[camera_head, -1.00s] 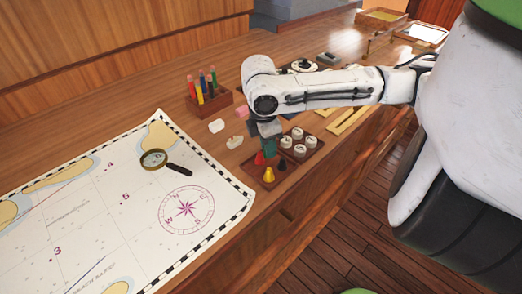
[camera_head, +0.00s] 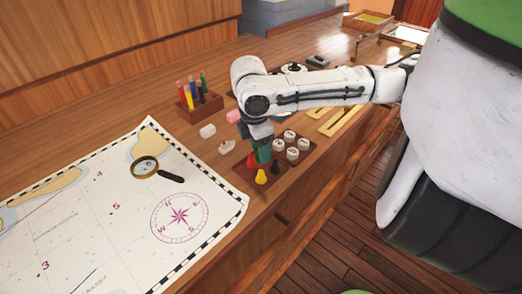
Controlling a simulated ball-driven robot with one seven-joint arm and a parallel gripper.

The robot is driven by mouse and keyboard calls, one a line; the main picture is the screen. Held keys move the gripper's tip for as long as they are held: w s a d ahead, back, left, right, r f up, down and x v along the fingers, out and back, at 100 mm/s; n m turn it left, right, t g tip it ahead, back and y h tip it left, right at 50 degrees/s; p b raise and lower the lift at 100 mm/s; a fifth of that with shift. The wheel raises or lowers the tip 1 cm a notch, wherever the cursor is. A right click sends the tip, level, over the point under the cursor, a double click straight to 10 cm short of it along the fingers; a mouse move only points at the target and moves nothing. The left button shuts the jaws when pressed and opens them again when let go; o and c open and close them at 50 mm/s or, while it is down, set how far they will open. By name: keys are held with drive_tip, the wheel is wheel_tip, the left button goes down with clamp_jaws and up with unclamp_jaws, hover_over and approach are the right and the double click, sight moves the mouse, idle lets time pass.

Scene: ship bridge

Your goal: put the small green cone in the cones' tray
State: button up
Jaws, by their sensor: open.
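The small green cone (camera_head: 264,154) shows just below my gripper (camera_head: 262,143), at the back of the cones' tray (camera_head: 246,173). The gripper is open, with its fingers down near the cone's top. They partly hide it, and I cannot tell whether they touch it. The cone's base is hard to see, so I cannot be sure that it rests on the tray floor. A red cone (camera_head: 251,161), a yellow cone (camera_head: 261,177) and a black cone (camera_head: 275,168) stand in the tray.
A tray of several white round pieces (camera_head: 291,143) adjoins behind right. White blocks (camera_head: 207,131) and a pink block (camera_head: 233,116) lie to the left. A rack of coloured tubes (camera_head: 202,99) stands behind. The chart (camera_head: 130,215) with a magnifier (camera_head: 146,166) covers the left.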

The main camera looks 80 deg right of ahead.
sight(256, 160)
wheel_tip(256, 160, up, 11)
drive_tip(key=w, duration=0.1)
drive_tip(key=shift+a+f, duration=0.2)
drive_tip(key=shift+a, duration=0.15)
